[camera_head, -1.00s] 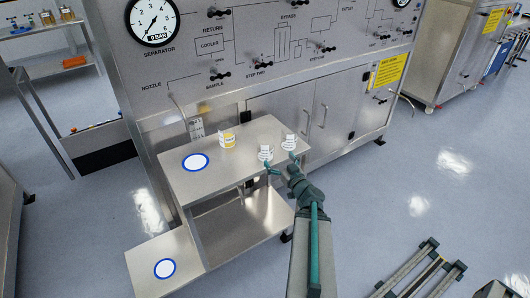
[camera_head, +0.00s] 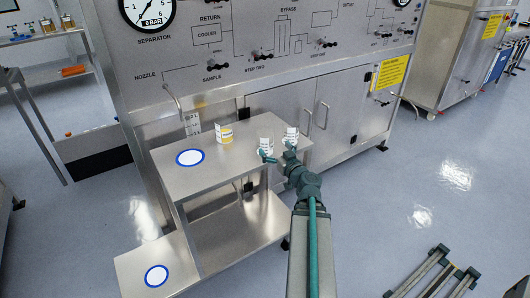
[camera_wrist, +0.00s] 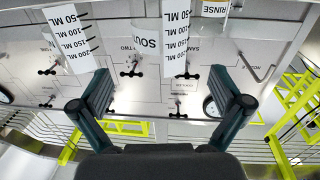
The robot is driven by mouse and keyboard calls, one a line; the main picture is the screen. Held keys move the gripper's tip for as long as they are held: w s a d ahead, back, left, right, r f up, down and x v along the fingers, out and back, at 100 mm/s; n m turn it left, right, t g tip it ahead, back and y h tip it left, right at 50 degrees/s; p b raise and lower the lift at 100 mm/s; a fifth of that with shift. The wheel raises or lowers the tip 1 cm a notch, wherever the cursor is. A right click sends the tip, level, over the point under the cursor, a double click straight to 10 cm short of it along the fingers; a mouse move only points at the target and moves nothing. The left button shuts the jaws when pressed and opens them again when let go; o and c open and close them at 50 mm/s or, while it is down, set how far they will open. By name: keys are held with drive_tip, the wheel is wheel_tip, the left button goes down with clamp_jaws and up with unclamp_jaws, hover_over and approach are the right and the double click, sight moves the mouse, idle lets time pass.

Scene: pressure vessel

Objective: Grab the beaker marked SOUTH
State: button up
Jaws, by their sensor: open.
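Two clear beakers with white labels stand near the front right of the metal shelf: a left one (camera_head: 266,146) and a right one (camera_head: 291,137). Their lettering is too small to read in the head view. In the wrist view, a label with the visible letters "SOU" (camera_wrist: 145,42) lies between two graduated strips, a left one (camera_wrist: 70,35) and a right one (camera_wrist: 175,40). I cannot tell for certain which beaker bears it. My gripper (camera_head: 278,154) is open and empty just in front of the pair. Its spread fingers (camera_wrist: 166,90) show in the wrist view.
A yellow-labelled beaker (camera_head: 224,134), with "RINSE" (camera_wrist: 214,8) in the wrist view, stands left of the pair. A blue-ringed white disc (camera_head: 190,157) marks the shelf; another (camera_head: 156,276) marks the lower step. The panel (camera_head: 240,50) rises behind.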

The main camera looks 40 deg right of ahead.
sight(270, 142)
drive_tip(key=shift+x, duration=1.1)
drive_tip(key=shift+w+d+r+p, duration=0.15)
drive_tip(key=shift+w+r+p, duration=0.15)
drive_tip(key=shift+w+p, duration=0.3)
drive_tip(key=p+x, duration=0.1)
drive_tip(key=x, duration=0.3)
drive_tip(key=shift+p, duration=0.3)
drive_tip(key=shift+c, duration=0.4)
drive_tip(key=c, duration=1.2)
drive_tip(key=shift+r, duration=0.1)
